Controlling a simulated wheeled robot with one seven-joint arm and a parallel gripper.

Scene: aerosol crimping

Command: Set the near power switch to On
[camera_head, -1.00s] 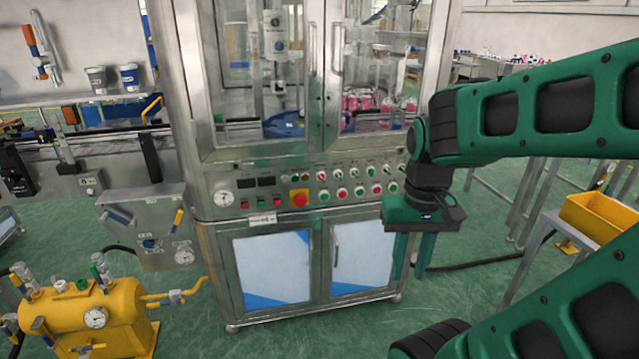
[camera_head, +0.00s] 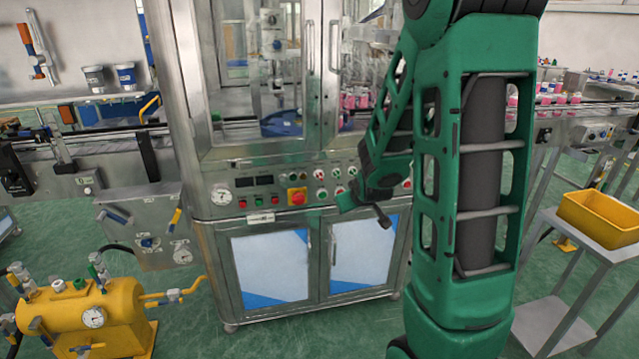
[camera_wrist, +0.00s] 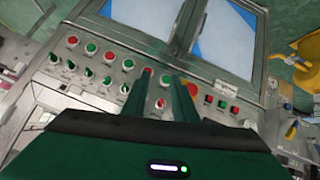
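The control panel (camera_head: 262,192) of the steel cabinet carries rows of red and green buttons. Small rocker-like switches (camera_head: 260,202) sit at its left, beside a red emergency knob on a yellow base (camera_head: 297,196). I cannot read labels or tell which control is the near power switch. In the wrist view the panel appears turned around, with the knob (camera_wrist: 191,89) by the right finger and the small red switches (camera_wrist: 221,103) farther right. My gripper (camera_wrist: 158,76) is open and empty, its two fingers apart over the panel. Whether a finger touches it is unclear.
My arm hides the panel's right end in the head view. Cabinet doors (camera_head: 268,262) lie below the panel and glazed doors (camera_head: 322,70) above. A yellow tank (camera_head: 90,318) stands at left; a yellow bin (camera_head: 598,218) rests on a stand at right. Green floor between is clear.

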